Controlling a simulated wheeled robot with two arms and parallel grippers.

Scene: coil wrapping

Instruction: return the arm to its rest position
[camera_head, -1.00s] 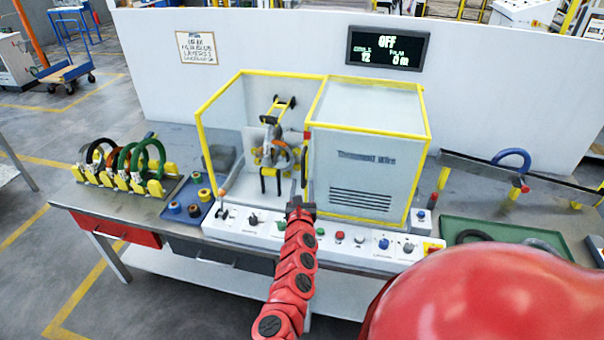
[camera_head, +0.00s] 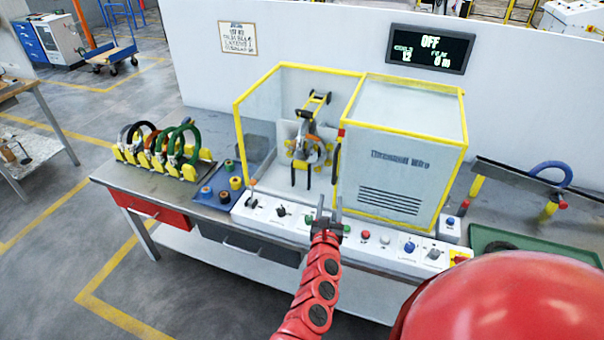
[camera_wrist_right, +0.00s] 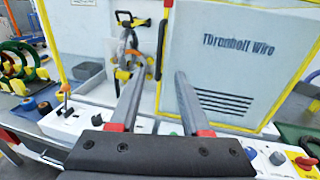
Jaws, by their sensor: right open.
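My right gripper (camera_head: 328,212) is open and empty in front of the machine, above its white control panel. In the right wrist view its two fingers (camera_wrist_right: 155,100) stand apart, with nothing between them. The coil-wrapping machine (camera_head: 405,165) has yellow edges and a box marked Thranholt Wire. Its left bay shows a wrapping head (camera_head: 307,150), apart from the fingers. My red right arm (camera_head: 318,290) reaches up from the bottom. My left gripper is not in view.
Several coloured coils (camera_head: 165,142) stand on a rack at the left. A blue tray (camera_head: 222,188) holds small spools. The control panel (camera_head: 285,213) carries buttons and levers. A green tray (camera_head: 490,235) and a blue ring (camera_head: 550,168) are at the right.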

